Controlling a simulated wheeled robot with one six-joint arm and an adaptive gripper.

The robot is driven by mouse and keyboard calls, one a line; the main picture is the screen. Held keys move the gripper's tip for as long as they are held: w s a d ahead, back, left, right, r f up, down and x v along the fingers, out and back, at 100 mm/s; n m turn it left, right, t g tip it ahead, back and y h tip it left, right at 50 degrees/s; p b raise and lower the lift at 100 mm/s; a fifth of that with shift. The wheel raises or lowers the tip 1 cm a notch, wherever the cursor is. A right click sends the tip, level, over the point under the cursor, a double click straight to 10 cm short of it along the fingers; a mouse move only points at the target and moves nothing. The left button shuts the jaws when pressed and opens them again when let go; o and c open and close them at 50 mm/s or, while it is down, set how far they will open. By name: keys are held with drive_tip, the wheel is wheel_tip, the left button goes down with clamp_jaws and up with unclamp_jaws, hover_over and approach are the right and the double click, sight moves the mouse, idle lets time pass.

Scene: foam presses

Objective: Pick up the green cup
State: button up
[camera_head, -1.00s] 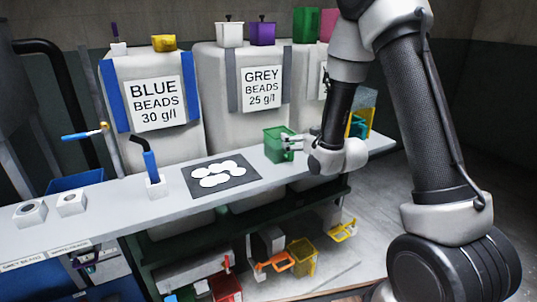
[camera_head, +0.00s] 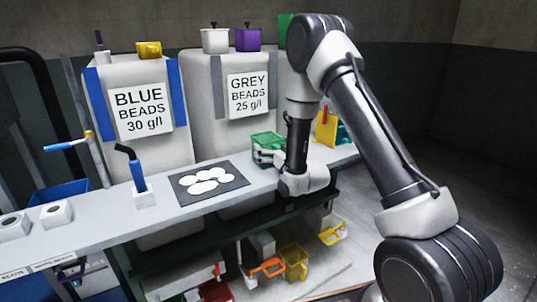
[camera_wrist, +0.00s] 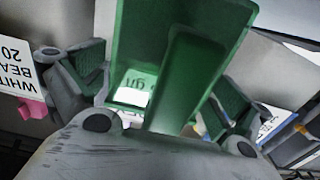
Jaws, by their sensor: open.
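The green cup (camera_head: 268,141) stands on the grey shelf, right of the dark mat, in the head view. My arm partly hides its right side. In the wrist view the green cup (camera_wrist: 125,45) fills the upper middle, with its long handle or wall strip towards me. My gripper (camera_wrist: 162,88) is open, with one green-padded finger on each side of the cup. Whether the pads touch it I cannot tell. In the head view my gripper (camera_head: 268,156) is at the cup's front right, largely hidden by the arm.
The grey shelf (camera_head: 105,212) carries a dark mat with white discs (camera_head: 208,182) and a blue-handled tool (camera_head: 138,172). A yellow and teal item (camera_head: 328,125) stands right of my arm. Large bead containers (camera_head: 240,95) stand close behind. Another green cup (camera_head: 286,30) sits high up.

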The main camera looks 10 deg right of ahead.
drive_tip(key=shift+w+a, duration=0.15)
drive_tip(key=shift+w, duration=0.25)
drive_tip(key=c, duration=1)
wheel_tip(320, 180, up, 10)
drive_tip(key=shift+r, duration=0.1)
